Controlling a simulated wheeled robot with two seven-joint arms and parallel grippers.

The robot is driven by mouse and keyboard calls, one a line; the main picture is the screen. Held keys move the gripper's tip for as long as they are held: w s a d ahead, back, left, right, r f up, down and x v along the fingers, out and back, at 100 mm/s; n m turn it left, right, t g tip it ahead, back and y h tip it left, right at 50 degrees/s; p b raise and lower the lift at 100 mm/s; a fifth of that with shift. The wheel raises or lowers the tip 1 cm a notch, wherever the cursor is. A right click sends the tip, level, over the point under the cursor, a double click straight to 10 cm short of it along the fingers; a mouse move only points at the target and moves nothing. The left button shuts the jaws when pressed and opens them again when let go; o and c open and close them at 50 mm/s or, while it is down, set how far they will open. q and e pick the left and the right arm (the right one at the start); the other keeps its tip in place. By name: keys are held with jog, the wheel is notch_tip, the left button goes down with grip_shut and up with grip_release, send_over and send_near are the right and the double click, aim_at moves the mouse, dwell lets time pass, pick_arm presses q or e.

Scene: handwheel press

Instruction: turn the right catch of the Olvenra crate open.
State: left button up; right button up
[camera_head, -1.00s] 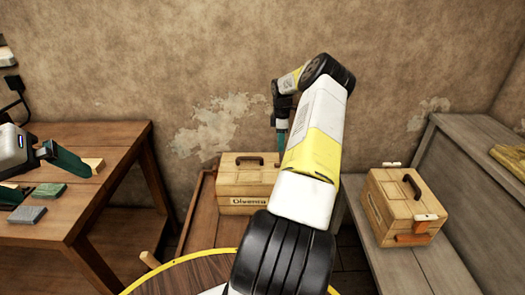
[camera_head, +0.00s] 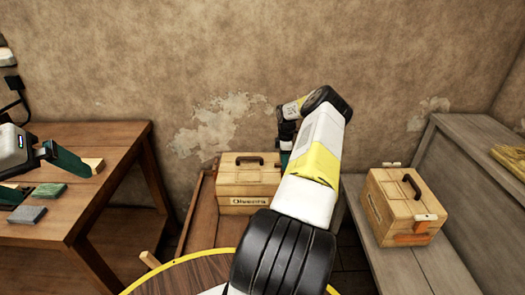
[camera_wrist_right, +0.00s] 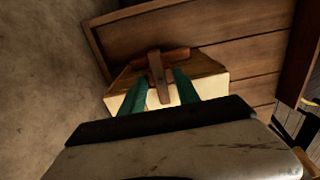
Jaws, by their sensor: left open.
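The Olvenra crate (camera_head: 240,178) is a pale wooden box with a dark top handle, standing on a brown wooden bench behind my right arm. Its right end is hidden in the head view. In the right wrist view the crate (camera_wrist_right: 212,65) shows a brown catch (camera_wrist_right: 157,80), a narrow bar lying across a reddish strip. My right gripper (camera_wrist_right: 160,78) has its teal fingers apart, one on each side of the catch, with gaps visible; contact is not evident. My left gripper (camera_head: 48,178) is open over the left table, away from the crate.
A second wooden crate (camera_head: 393,196) with an orange catch stands on the grey bench (camera_head: 390,262) at right. The left table (camera_head: 105,140) holds green and grey blocks (camera_head: 35,205). A round yellow-rimmed top (camera_head: 190,272) is in front. The wall is close behind the crate.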

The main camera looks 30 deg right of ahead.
grip_shut()
jog(key=shift+m, duration=0.3)
jog(key=m, duration=0.3)
jog(key=shift+r+m, duration=0.1)
jog(key=shift+m, duration=0.2)
jog(key=m, duration=0.4)
jog(key=shift+m, duration=0.3)
jog(key=m, duration=0.4)
jog(key=shift+w, duration=0.1)
jog(key=shift+m, duration=2.5)
